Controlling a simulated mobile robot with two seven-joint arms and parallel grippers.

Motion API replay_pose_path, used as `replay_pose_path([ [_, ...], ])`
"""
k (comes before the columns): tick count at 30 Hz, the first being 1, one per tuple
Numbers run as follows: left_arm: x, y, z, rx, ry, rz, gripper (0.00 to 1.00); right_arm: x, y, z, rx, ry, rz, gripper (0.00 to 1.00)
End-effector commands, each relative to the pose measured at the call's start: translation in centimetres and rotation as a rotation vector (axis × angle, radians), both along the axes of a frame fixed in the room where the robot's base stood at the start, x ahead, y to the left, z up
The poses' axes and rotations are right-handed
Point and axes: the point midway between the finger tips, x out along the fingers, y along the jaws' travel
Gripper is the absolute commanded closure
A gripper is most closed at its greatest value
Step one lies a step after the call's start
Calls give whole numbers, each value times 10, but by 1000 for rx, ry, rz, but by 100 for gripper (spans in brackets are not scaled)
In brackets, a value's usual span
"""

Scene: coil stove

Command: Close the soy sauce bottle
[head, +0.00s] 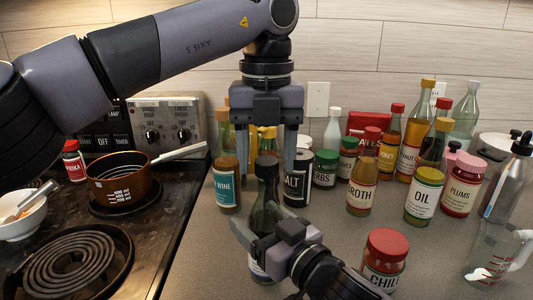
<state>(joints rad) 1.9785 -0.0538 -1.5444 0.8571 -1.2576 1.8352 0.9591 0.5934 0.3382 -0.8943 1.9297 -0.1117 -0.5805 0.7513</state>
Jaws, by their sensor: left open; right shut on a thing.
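The soy sauce bottle (265,217) is dark glass, upright on the counter at the front middle. A black cap (266,167) shows at its top; I cannot tell whether it is fully seated. My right gripper (259,238) is shut on the bottle's body, covering part of it and its label. My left gripper (267,168) points straight down from above, open, with one finger on each side of the cap in the picture. A gap shows between the fingers and the cap, so it looks ungripped.
Close around stand the wine bottle (227,190), the salt jar (298,185) and the red-lidded chili jar (385,255). Several more bottles and jars fill the back right. A stove with a copper pot (122,183) is at left. Some bare counter lies left of the bottle.

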Motion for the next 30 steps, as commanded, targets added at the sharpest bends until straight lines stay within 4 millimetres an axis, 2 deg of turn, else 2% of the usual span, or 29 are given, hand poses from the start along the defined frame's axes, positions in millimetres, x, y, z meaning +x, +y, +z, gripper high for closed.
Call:
replay_pose_path([
  [2, 0, 0, 0, 0, 0, 0, 42, 0, 0, -2, -1, 4, 1, 100],
  [7, 0, 0, 0, 0, 0, 0, 97, 0, 0, -2, -1, 4, 0, 100],
  [8, 0, 0, 0, 0, 0, 0, 99, 0, 0, -2, -1, 4, 0, 100],
  [14, 0, 0, 0, 0, 1, -65, 100, 0, 0, -2, -1, 4, 0, 100],
  [30, 0, 0, -1, 0, 2, -923, 100, 0, 0, -2, -1, 4, 0, 100],
])
